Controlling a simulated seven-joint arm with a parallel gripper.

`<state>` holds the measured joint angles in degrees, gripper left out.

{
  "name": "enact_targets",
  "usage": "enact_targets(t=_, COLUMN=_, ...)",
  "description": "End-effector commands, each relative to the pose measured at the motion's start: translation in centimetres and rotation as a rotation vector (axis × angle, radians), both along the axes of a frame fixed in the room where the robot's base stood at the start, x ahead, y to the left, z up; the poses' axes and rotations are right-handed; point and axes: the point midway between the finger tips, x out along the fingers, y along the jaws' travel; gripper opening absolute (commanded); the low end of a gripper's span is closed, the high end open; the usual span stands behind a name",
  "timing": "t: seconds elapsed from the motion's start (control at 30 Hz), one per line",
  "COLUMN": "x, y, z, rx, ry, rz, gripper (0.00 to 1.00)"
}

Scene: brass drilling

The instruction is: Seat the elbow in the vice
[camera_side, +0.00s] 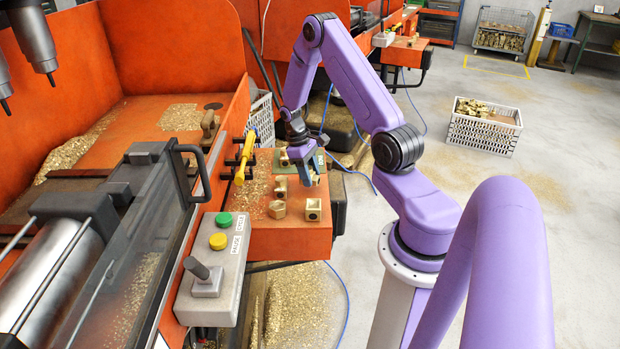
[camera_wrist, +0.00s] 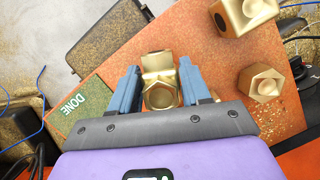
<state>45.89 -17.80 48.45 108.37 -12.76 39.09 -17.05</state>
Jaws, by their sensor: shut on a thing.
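My gripper (camera_side: 308,172) is low over the orange table in the side view. In the wrist view, its two blue fingers (camera_wrist: 160,88) are closed around a brass elbow (camera_wrist: 161,64), whose round opening faces the camera. Whether the elbow touches the table or another piece is unclear. Other brass fittings lie on the table; one (camera_wrist: 243,14) is at the top right of the wrist view and another (camera_wrist: 262,82) is below it. I cannot clearly make out the vice in either view.
A green DONE mat (camera_wrist: 68,104) lies beside the gripper. More brass pieces, including a cube (camera_side: 313,209) and a hexagonal one (camera_side: 277,209), sit toward the table's front. A button box (camera_side: 214,252) and yellow handle (camera_side: 245,158) stand to the left. A white crate (camera_side: 485,134) is on the floor.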

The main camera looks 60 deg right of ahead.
Motion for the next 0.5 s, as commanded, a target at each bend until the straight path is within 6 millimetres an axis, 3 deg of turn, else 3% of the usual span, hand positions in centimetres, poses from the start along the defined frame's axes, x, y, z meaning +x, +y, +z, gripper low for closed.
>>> enact_targets(t=0.5, x=0.1, y=0.0, z=3.4, rx=0.000, ry=-0.001, rz=-0.001, gripper=0.00)
